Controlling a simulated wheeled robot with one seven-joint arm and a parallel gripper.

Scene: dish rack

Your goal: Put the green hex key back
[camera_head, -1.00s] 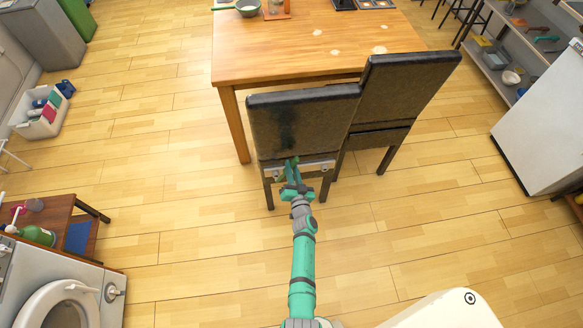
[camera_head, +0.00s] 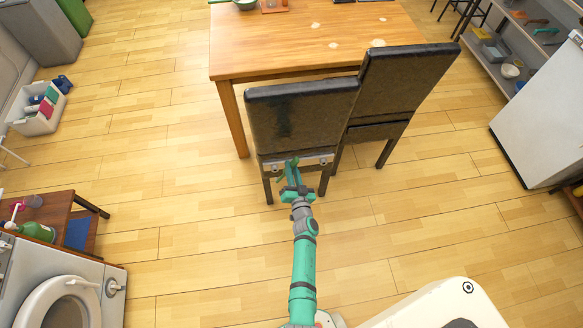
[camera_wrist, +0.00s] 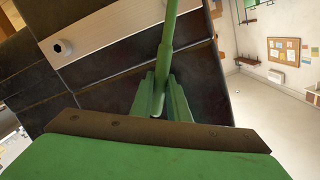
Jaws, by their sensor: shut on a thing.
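My gripper (camera_head: 291,183) is shut on the green hex key (camera_wrist: 168,40), whose shaft rises from between the fingers in the wrist view. In the head view the key is small, and its shape is hard to tell against the green gripper. The gripper is just in front of the lower back of the left dark chair (camera_head: 300,120). I cannot tell whether the key touches the chair. The far end of the key is out of the wrist frame.
A second dark chair (camera_head: 405,90) stands right beside the first, and a wooden table (camera_head: 290,45) is behind both. A washing machine (camera_head: 70,285) is at lower left and a white cabinet (camera_head: 540,120) at right. The floor around my arm is clear.

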